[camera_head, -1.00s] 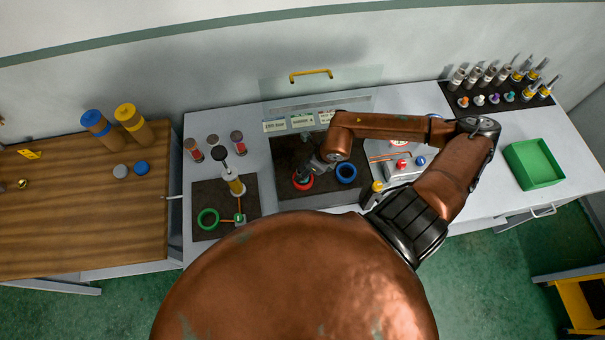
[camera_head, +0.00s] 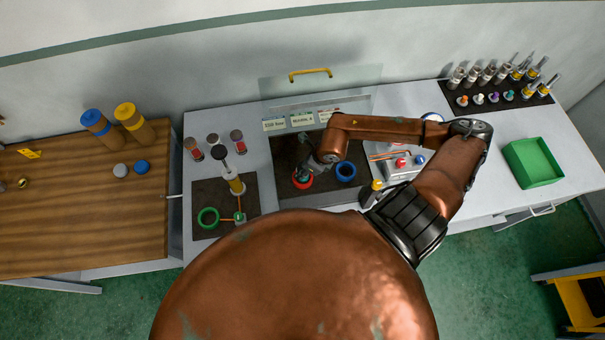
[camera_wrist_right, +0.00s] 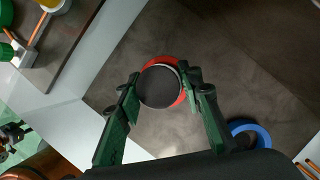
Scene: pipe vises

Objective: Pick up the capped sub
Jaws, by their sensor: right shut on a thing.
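A round piece with a flat dark top, which looks like the capped sub (camera_wrist_right: 158,88), stands at the red ring (camera_head: 302,180) on the dark mat of the middle station. In the right wrist view the red ring (camera_wrist_right: 175,64) shows around part of its rim. My right gripper (camera_head: 307,171) reaches down over it, and its green fingers (camera_wrist_right: 161,80) are shut on it from two sides. The piece's lower part is hidden from both views. My left gripper is not in view.
A blue ring (camera_head: 346,172) lies just right of the red one. A clear panel with a yellow handle (camera_head: 311,75) stands behind. A fixture with a green ring (camera_head: 208,218) is left; a control box (camera_head: 401,166) and green tray (camera_head: 533,163) are right.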

